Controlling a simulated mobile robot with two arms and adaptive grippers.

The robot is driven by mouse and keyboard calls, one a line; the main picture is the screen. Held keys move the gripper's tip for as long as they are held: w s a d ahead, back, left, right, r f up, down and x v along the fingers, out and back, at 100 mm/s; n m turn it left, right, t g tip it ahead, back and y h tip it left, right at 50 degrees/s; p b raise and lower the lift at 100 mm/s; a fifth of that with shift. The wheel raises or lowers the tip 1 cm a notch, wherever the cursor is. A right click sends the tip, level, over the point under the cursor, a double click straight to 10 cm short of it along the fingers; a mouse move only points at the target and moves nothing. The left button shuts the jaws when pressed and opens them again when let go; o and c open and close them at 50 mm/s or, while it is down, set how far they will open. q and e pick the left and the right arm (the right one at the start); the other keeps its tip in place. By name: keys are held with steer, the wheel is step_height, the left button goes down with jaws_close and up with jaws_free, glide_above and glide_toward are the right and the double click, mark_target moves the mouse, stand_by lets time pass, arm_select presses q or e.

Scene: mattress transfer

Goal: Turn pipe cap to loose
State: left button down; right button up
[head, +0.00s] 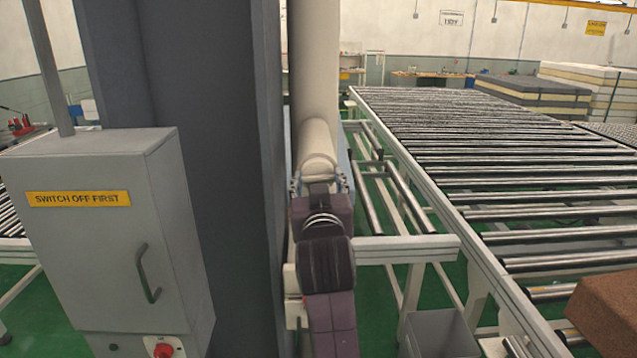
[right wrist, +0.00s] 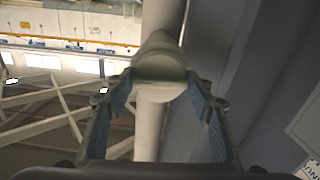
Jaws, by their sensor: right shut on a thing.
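The pipe cap (head: 318,145) is a cream, rounded end piece on the pale upright pipe (head: 314,60), seen in the middle of the head view. In the right wrist view the cap (right wrist: 160,67) is straight ahead, with its round end face towards me. My right gripper (head: 320,180) reaches up to it from below in the head view. The front of the cap is partly hidden by the gripper in the head view. My left gripper is out of view.
A dark grey column (head: 195,120) stands close on the left of the pipe. A grey switch box (head: 80,270) stands further left. A roller conveyor (head: 500,200) with a white frame fills the right side. A brown block (head: 610,305) is at the right edge.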

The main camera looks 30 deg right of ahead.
steer(key=shift+m, duration=0.5)
steer(key=o, duration=1.2)
steer(key=shift+c, duration=0.2)
steer(key=shift+r, duration=0.15)
step_height(320, 180, up, 10)
steer(key=shift+f, duration=0.2)
